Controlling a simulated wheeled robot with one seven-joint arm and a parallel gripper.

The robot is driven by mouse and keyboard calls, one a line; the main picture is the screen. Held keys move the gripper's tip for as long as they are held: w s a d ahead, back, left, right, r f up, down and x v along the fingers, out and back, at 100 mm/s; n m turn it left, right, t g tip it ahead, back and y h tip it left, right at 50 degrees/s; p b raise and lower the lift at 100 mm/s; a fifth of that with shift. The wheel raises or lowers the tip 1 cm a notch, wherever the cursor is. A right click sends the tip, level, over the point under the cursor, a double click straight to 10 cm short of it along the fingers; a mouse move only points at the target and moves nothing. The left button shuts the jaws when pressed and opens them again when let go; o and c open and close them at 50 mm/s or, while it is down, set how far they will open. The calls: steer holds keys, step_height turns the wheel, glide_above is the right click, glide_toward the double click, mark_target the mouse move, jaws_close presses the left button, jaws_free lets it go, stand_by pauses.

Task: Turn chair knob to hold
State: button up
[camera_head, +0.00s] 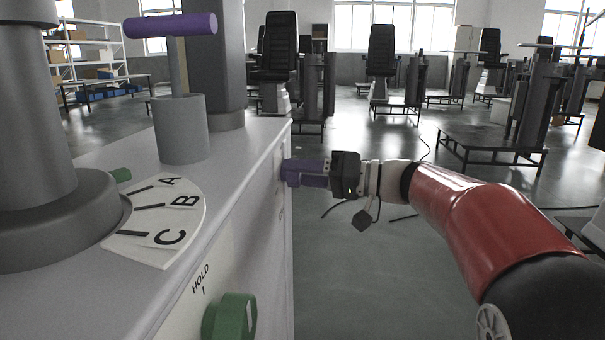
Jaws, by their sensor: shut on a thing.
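The green knob (231,317) is on the front face of the light grey cabinet, at the bottom of the view and partly cut off. The word HOLD (201,279) with a short mark stands above it. My gripper (291,172) is farther along, at the cabinet's far front edge and well apart from the green knob. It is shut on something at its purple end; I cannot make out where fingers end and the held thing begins.
On the cabinet top (255,135) stand a purple-handled lever (172,25), a thick grey column (30,110) and a dial plate (165,220) marked A, B, C. Black chairs (381,50) and low tables (490,140) stand behind.

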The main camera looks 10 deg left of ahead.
steer(key=shift+m, duration=0.3)
steer(key=m+g+p, duration=0.1)
steer(key=m+p, duration=0.7)
steer(key=m+h+p, duration=0.1)
steer(key=m+p, duration=0.7)
steer(key=shift+w+r+g+p, duration=0.1)
steer(key=shift+w+g+p, duration=0.05)
steer(key=shift+g+p, duration=0.2)
stand_by(0.4)
steer(key=o, duration=1)
steer(key=shift+c, duration=0.2)
